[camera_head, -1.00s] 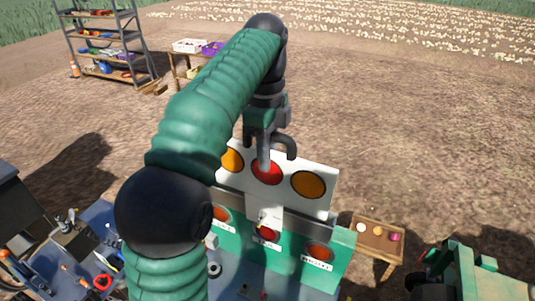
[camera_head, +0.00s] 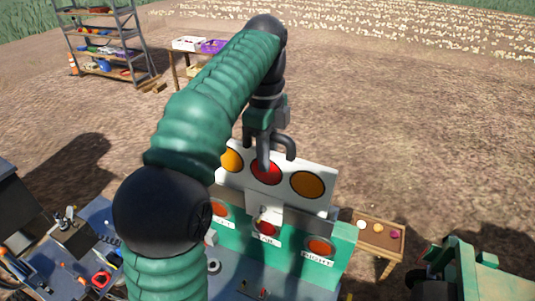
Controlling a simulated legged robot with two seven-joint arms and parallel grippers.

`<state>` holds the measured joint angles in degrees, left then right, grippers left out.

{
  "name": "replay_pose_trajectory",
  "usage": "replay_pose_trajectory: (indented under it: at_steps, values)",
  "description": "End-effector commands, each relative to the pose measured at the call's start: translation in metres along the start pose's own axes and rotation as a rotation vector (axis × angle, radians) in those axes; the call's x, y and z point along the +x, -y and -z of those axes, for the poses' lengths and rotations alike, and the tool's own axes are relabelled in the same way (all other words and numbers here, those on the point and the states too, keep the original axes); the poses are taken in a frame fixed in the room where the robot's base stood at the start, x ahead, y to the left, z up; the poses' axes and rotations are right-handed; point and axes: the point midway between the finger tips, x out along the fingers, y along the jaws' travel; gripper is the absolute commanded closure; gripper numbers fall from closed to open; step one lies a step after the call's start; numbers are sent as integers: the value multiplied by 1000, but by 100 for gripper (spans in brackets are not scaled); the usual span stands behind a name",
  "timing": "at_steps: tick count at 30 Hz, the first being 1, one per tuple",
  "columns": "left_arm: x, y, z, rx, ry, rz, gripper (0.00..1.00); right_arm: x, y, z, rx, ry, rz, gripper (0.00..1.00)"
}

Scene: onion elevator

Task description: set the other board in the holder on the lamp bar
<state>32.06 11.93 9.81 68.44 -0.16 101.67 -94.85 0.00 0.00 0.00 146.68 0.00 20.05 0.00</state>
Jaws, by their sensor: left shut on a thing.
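My left gripper (camera_head: 268,163) reaches down from above, shut on a white board (camera_head: 232,178) at its upper middle. The board has a row of big discs: orange, red (camera_head: 266,174) and orange (camera_head: 307,185). It stands nearly upright in front of or just above a green lamp bar (camera_head: 289,243) with smaller orange and red lamps (camera_head: 266,228) and white labels. A pale upright piece (camera_head: 267,212) shows below the board's middle. I cannot tell whether the board touches a holder. My arm hides the bar's left part. My right gripper is not in view.
A bench with tools (camera_head: 62,268) is at the lower left. A small wooden table with round items (camera_head: 370,240) stands right of the bar. A green machine (camera_head: 465,275) is at the lower right. A shelf rack (camera_head: 105,45) stands far left; open soil lies behind.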

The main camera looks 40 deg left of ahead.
Motion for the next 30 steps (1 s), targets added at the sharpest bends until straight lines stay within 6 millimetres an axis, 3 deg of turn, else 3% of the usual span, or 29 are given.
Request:
replay_pose_trajectory:
  at_steps: [30]
  values:
    - [24, 1, -1, 0, 0, 2, 100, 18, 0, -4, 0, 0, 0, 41]
